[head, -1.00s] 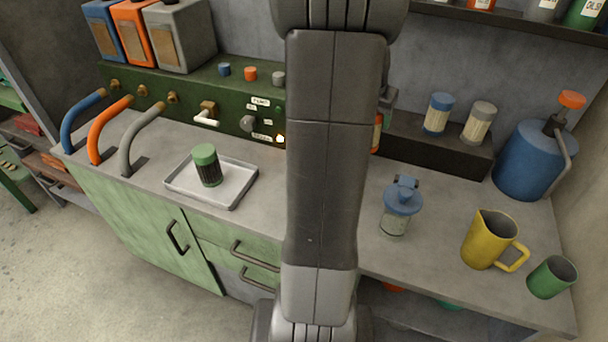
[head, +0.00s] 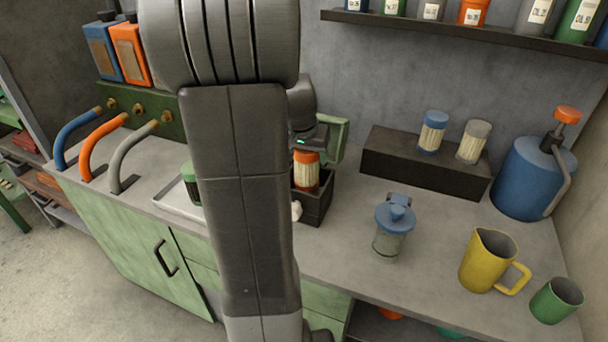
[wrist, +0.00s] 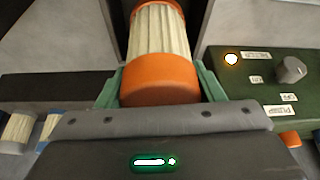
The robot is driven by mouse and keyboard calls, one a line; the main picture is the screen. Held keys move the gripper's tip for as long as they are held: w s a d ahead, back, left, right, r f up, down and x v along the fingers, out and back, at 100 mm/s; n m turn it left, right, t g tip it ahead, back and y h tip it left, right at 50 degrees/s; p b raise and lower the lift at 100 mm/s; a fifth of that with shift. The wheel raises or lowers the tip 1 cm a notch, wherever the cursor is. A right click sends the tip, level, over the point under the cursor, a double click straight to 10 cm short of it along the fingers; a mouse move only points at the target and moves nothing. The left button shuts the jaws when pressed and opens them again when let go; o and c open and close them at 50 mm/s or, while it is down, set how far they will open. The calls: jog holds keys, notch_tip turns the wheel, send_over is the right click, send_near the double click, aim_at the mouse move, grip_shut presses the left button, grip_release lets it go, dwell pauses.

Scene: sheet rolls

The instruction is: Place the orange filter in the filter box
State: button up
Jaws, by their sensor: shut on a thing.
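The orange filter (head: 306,172), a pale pleated cylinder with orange ends, is upright in my gripper (head: 308,150). In the wrist view my gripper's green fingers (wrist: 160,86) are shut on the filter's near orange end (wrist: 160,80). A small dark open-topped box (head: 319,206), apparently the filter box, stands on the counter directly below. The filter's lower part is at or within its opening; I cannot tell whether it touches the bottom. My arm hides the box's left side in the head view.
A dark rack (head: 415,167) behind right holds a blue-capped filter (head: 432,132) and a grey-capped filter (head: 473,142). A blue-lidded jar (head: 393,230), yellow jug (head: 485,262), green cup (head: 556,301) and blue pump can (head: 527,178) stand right. The green control panel (wrist: 265,85) is beside my gripper.

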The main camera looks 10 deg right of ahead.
aim_at(307, 169)
jog(key=shift+f, duration=2.3)
jog(key=shift+f+b, duration=0.2)
jog(key=shift+b, duration=0.1)
jog(key=o, duration=0.9)
jog(key=shift+r, duration=0.1)
jog(key=shift+r+p, duration=0.25)
jog(key=shift+p, duration=0.1)
jog(key=v, duration=1.1)
jog(key=shift+s+r, duration=0.25)
jog(key=shift+r, duration=0.05)
